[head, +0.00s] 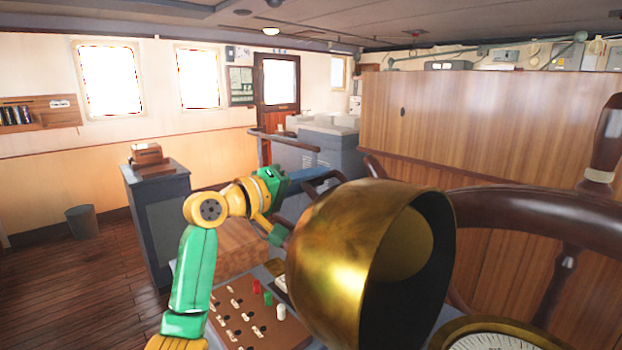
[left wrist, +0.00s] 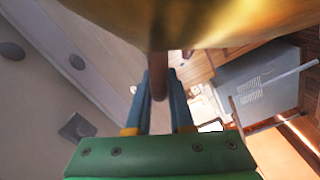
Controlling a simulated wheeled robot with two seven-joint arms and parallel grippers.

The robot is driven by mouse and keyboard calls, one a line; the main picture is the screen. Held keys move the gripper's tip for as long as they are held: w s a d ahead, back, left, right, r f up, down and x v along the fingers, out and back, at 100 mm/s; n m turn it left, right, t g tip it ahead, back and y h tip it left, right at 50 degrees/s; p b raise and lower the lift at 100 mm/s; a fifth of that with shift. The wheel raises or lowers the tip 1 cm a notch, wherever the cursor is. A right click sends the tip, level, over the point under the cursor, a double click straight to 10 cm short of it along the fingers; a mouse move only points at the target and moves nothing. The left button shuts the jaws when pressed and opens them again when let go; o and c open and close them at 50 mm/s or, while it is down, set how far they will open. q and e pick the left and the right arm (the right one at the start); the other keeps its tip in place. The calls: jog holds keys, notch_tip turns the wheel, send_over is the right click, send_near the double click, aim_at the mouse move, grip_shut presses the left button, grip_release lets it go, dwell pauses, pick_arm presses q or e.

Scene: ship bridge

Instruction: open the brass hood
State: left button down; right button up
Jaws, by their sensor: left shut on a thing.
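The brass hood (head: 345,265) is a large shiny dome in the middle foreground of the head view. It is tilted on its side, its dark open mouth facing right. A round white dial (head: 492,341) with a brass rim shows beside it at the bottom edge. My left gripper (head: 322,174) reaches behind the hood's upper left side, its blue fingertips partly hidden. In the left wrist view, the fingers are shut on a thin brown rod-like handle (left wrist: 159,84) just beneath the hood's brass surface (left wrist: 190,20). My right gripper is not in view.
A panel with switches (head: 240,318) lies below my left arm. A dark wooden wheel (head: 530,210) stands close at the right, before a wood-panelled partition (head: 480,130). A grey cabinet (head: 160,220) stands at the left, with open floor (head: 60,290) beside it.

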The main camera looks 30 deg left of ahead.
pick_arm(q)
jog(key=c, duration=0.8)
grip_release()
jog(key=shift+d, duration=0.15)
jog(key=shift+c, duration=0.2)
jog(key=shift+o, duration=0.2)
jog(key=shift+d, duration=0.15)
jog(key=shift+s+f, duration=0.1)
jog(key=shift+s, duration=0.05)
jog(key=b+v, duration=0.3)
jog(key=shift+f, duration=0.3)
jog(key=v, duration=0.2)
jog(key=r+b+v, duration=0.1)
jog(key=v, duration=0.1)
